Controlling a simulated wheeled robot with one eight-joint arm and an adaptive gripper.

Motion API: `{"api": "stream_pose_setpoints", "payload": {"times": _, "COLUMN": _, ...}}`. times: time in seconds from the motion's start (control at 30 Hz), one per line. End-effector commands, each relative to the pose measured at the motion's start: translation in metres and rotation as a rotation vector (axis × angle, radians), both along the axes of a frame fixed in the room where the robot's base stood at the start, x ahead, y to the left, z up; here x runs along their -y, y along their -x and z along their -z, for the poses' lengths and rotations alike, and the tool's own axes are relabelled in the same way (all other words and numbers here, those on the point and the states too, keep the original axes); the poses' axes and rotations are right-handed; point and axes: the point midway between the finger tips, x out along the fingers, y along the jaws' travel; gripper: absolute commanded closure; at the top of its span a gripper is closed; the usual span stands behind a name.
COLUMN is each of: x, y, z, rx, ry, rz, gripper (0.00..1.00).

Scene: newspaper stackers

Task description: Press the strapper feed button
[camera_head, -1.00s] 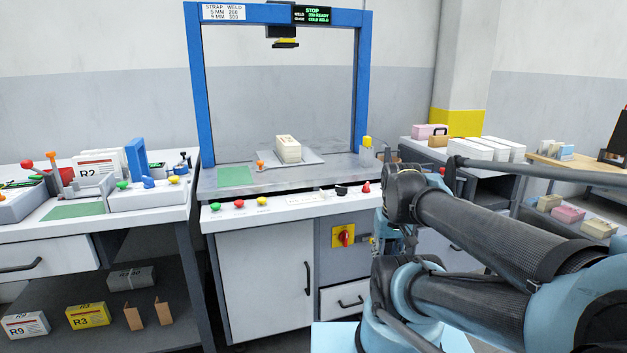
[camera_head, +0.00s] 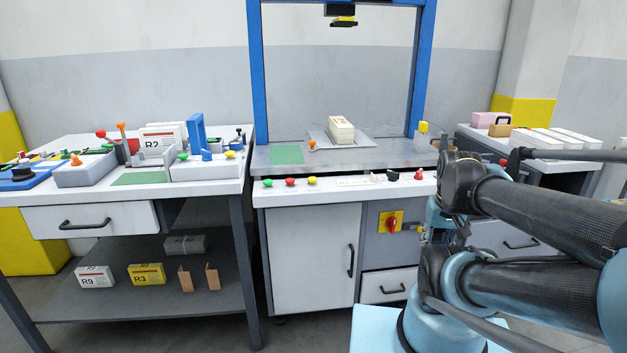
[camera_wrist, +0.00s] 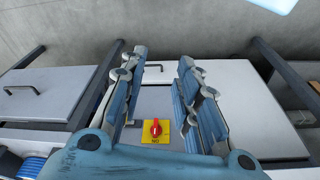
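The strapper is the bench with the blue arch (camera_head: 259,75). Its front panel (camera_head: 340,186) bears a green button (camera_head: 268,183), a red button (camera_head: 290,182) and a yellow button (camera_head: 312,181) at the left. A black knob (camera_head: 393,176) and a red control (camera_head: 418,174) are at the right. I cannot read which button is feed. A red rotary switch on a yellow plate (camera_head: 383,226) is lower down. In the wrist view my gripper (camera_wrist: 162,66) is open and empty, with the rotary switch (camera_wrist: 155,127) showing between its fingers. It is mostly hidden by my arm in the head view.
A cream stack (camera_head: 341,129) rests on a plate on the strapper top, beside a green mat (camera_head: 287,154). A white workbench (camera_head: 90,206) with levers stands at left. Another bench (camera_head: 535,148) with white stacks is at right. Grey floor is open in front.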

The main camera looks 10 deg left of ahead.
Motion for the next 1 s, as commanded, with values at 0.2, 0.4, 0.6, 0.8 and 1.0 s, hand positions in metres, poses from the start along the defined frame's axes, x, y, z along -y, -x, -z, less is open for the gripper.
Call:
{"api": "stream_pose_setpoints", "payload": {"times": 0.2, "x": 0.0, "y": 0.0002, "z": -0.0001, "rx": 0.0, "ry": 0.0, "rz": 0.0, "gripper": 1.0}}
{"api": "stream_pose_setpoints", "payload": {"times": 0.4, "x": 0.0, "y": 0.0002, "z": -0.0001, "rx": 0.0, "ry": 0.0, "rz": 0.0, "gripper": 1.0}}
{"api": "stream_pose_setpoints", "payload": {"times": 0.6, "x": 0.0, "y": 0.0003, "z": 0.0, "rx": 0.0, "ry": 0.0, "rz": 0.0, "gripper": 1.0}}
{"api": "stream_pose_setpoints", "payload": {"times": 0.8, "x": 0.0, "y": 0.0003, "z": -0.0001, "rx": 0.0, "ry": 0.0, "rz": 0.0, "gripper": 1.0}}
{"api": "stream_pose_setpoints", "payload": {"times": 1.0, "x": 0.0, "y": 0.0003, "z": -0.0001, "rx": 0.0, "ry": 0.0, "rz": 0.0, "gripper": 1.0}}
